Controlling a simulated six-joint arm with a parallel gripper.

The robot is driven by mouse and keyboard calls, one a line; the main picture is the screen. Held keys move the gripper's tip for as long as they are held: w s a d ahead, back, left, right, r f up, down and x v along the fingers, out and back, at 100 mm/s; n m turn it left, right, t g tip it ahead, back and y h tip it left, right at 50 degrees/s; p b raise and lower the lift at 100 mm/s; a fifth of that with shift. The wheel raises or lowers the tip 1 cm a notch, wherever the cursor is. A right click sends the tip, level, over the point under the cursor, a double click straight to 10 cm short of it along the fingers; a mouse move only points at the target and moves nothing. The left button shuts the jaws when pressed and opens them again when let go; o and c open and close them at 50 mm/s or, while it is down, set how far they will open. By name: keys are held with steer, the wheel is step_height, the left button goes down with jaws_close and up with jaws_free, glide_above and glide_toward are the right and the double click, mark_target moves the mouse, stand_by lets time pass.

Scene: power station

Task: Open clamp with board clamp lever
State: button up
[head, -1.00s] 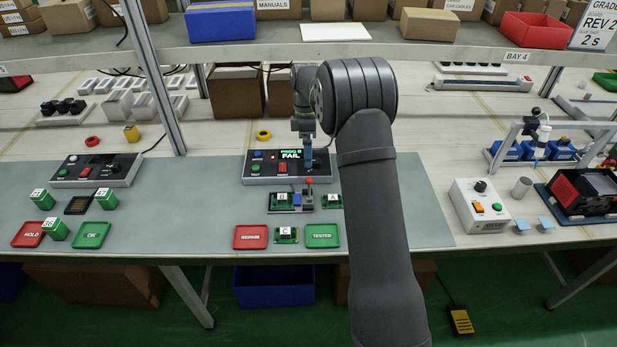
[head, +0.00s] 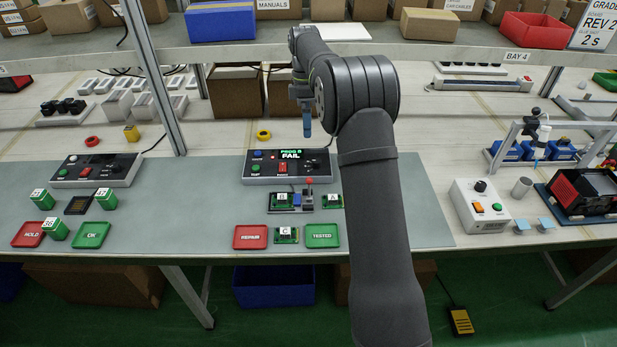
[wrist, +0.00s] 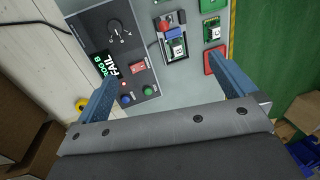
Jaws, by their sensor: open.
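The board clamp lever (head: 309,182) has a red knob and stands at the back right of the clamp fixture (head: 308,202). The knob also shows in the wrist view (wrist: 164,24), beside the blue clamp block (wrist: 174,34). Board B (head: 282,200), a green board with a white label, sits in the fixture against the blue block. My gripper (head: 307,128) hangs above the tester, behind the fixture, pointing down. Its two blue fingers are wide apart with nothing between them in the wrist view (wrist: 170,87). It touches neither lever nor board.
The tester (head: 262,168) shows "PROG B FAIL" and has several buttons. Board A (head: 332,201) lies right of the fixture, and board C (head: 287,235) between the red REPAIR tray (head: 251,238) and green TESTED tray (head: 322,237). A shelf (head: 440,53) crosses above the bench.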

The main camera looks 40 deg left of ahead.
steer(key=shift+r, duration=0.5)
